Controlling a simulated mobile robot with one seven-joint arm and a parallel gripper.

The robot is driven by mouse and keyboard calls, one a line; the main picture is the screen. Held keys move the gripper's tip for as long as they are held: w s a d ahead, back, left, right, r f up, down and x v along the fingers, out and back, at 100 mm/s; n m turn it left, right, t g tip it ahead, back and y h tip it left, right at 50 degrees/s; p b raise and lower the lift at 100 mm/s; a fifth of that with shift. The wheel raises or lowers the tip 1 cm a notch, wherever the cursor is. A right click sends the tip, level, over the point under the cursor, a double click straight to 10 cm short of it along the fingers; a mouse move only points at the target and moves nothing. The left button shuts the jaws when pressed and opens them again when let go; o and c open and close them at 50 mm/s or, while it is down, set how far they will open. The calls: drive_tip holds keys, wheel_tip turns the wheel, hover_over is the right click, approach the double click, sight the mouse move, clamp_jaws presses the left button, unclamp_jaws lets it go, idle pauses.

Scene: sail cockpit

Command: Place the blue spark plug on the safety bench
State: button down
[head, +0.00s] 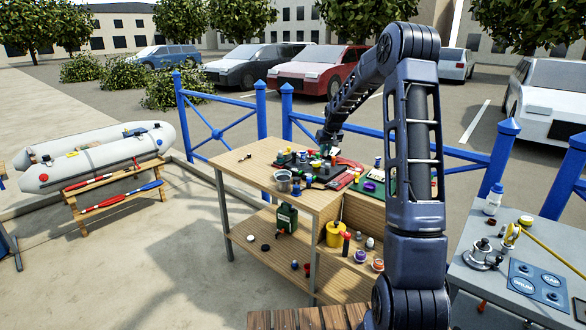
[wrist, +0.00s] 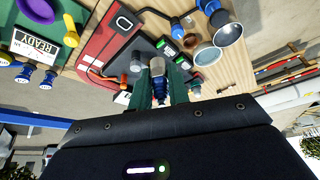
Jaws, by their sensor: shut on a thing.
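My gripper (head: 325,147) is above the wooden workbench in the head view, among its small objects. In the wrist view, my gripper's two green fingers (wrist: 160,78) are shut on the blue spark plug (wrist: 160,91). Its blue part shows between the fingers, with a pale grey part beyond. I cannot make out the plug in the head view. The wooden workbench (head: 235,163) stands in the middle; its top also shows in the wrist view (wrist: 236,72). No label tells me which surface is the safety bench.
A metal cup (head: 283,180) and a red mat (head: 352,170) are on the workbench, whose left end is mostly clear. Its lower shelf holds a yellow can (head: 335,234). A grey table (head: 480,292) at right carries a blue panel (head: 537,283). Blue railings (head: 226,131) stand behind.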

sight(321, 192)
wheel_tip(321, 192, down, 20)
drive_tip(key=shift+a+r, duration=0.1)
idle(0.5)
drive_tip(key=c, duration=1.3)
unclamp_jaws()
drive_tip(key=shift+c, duration=0.2)
drive_tip(key=s+a+f+v, duration=0.1)
drive_tip(key=s+v, duration=0.2)
drive_tip(key=v, duration=1.1)
drive_tip(key=s+f+v, duration=0.1)
drive_tip(key=s+v, duration=0.1)
drive_tip(key=v, duration=1.1)
drive_tip(key=s+r+m+h, duration=0.1)
drive_tip(key=s+r, duration=0.3)
drive_tip(key=s, duration=0.5)
drive_tip(key=s+r, duration=0.4)
drive_tip(key=s, duration=0.4)
drive_tip(key=s+r+m+h, duration=0.1)
drive_tip(key=s+r, duration=0.3)
drive_tip(key=s, duration=0.5)
drive_tip(key=s+d+f+m, duration=0.1)
drive_tip(key=s, duration=1.1)
drive_tip(key=shift+s+d+y, duration=0.15)
drive_tip(key=shift+s+y, duration=0.05)
drive_tip(key=shift+y, duration=0.2)
